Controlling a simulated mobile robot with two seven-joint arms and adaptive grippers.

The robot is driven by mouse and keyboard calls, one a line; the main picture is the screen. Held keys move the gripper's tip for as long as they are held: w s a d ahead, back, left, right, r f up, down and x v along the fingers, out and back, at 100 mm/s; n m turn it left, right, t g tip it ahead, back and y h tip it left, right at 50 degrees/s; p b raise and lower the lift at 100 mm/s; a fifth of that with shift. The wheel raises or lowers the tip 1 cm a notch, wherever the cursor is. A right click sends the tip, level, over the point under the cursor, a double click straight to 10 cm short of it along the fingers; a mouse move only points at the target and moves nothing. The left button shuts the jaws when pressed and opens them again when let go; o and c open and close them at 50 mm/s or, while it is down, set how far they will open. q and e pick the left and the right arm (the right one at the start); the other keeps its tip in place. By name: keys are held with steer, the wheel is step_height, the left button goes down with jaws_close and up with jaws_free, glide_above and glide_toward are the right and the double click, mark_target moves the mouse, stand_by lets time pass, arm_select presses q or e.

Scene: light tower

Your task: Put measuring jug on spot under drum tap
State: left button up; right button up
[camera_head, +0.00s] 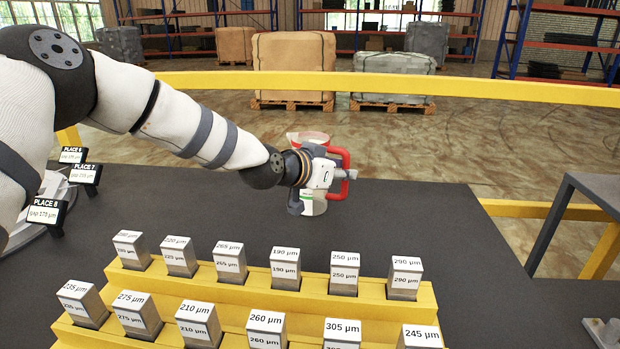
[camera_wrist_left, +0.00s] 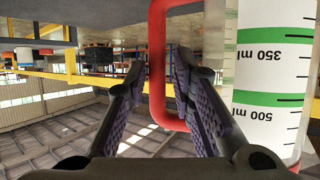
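The measuring jug (camera_head: 313,206) is a pale, see-through vessel with a red rim and a red handle, upright on the dark table in the head view. My left gripper (camera_head: 331,176) is at its handle and hides much of its body. In the left wrist view, the jug (camera_wrist_left: 268,75) shows green bands and millilitre marks at the right. Its red handle (camera_wrist_left: 157,70) passes between the fingers of my left gripper (camera_wrist_left: 158,75), which stand apart with a small gap beside the handle. I see no drum tap or spot. My right gripper is out of view.
A stepped yellow rack (camera_head: 205,300) with several labelled metal blocks fills the front of the dark table (camera_head: 420,215). Place signs (camera_head: 74,156) stand at the left. A yellow rail (camera_head: 440,87) runs behind. The table right of the jug is clear.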

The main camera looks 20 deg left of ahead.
arm_select(q)
steer(key=shift+w+r, duration=0.1)
jaws_close()
steer(key=shift+r, duration=0.1)
